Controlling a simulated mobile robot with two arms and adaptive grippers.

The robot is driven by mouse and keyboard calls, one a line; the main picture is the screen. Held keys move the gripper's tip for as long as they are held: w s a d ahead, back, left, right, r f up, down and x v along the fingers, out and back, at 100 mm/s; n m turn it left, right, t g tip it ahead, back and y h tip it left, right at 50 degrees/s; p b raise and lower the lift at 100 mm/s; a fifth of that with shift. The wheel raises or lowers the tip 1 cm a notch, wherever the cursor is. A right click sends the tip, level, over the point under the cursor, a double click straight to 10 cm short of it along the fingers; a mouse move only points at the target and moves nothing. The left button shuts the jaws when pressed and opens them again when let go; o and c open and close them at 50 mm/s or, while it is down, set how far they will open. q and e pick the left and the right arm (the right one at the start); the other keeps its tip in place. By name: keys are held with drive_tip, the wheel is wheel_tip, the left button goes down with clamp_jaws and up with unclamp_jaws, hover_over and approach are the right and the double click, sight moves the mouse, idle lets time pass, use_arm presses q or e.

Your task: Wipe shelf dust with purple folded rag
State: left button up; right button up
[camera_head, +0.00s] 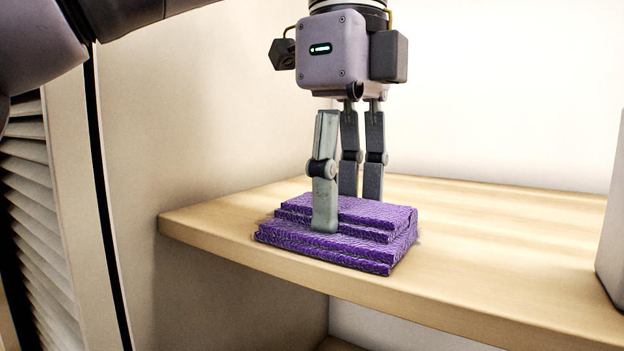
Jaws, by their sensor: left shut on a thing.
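The purple folded rag (345,244) lies on the light wooden shelf (492,262), close to its front edge and toward its left end. It is folded in several layers with a stepped top. My left gripper (345,212) points straight down over the rag. One finger presses on the near step of the rag and the other fingers reach down behind its raised part, so it is shut on the rag. The far fingertips are hidden behind the rag. Dust cannot be clearly made out on the shelf. My right gripper is not in view.
A grey object (611,215) stands on the shelf at the right edge, partly cut off. A white louvred panel (30,200) is at the left. A pale wall (500,100) rises behind the shelf. The shelf between rag and grey object is clear.

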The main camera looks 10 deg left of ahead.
sight(394, 210)
use_arm(q)
drive_tip(key=shift+s+d+f, duration=0.15)
drive_tip(key=shift+d, duration=0.45)
drive_tip(key=shift+s+d+p, duration=0.3)
drive_tip(key=shift+d+p, duration=0.05)
drive_tip(key=shift+d, duration=0.25)
drive_tip(key=shift+s+d+r, duration=0.1)
drive_tip(key=shift+s+d, duration=0.1)
drive_tip(key=shift+d, duration=0.35)
drive_tip(key=shift+s+d+r, duration=0.1)
drive_tip(key=shift+s+d, duration=0.05)
drive_tip(key=shift+d, duration=0.4)
drive_tip(key=shift+w+a, duration=0.1)
drive_tip(key=shift+a, duration=0.15)
drive_tip(key=a, duration=0.1)
drive_tip(key=w+a, duration=0.1)
drive_tip(key=a, duration=0.2)
drive_tip(key=shift+w+f, duration=0.1)
drive_tip(key=shift+w, duration=0.2)
drive_tip(key=shift+w+a, duration=0.45)
drive_tip(key=shift+a, duration=0.5)
drive_tip(key=shift+w+a, duration=0.45)
drive_tip(key=shift+a, duration=0.55)
drive_tip(key=shift+w+a, duration=0.45)
drive_tip(key=shift+a, duration=0.5)
drive_tip(key=shift+a+p, duration=0.1)
drive_tip(key=shift+p, duration=0.25)
drive_tip(key=shift+w, duration=0.1)
drive_tip(key=shift+a, duration=0.15)
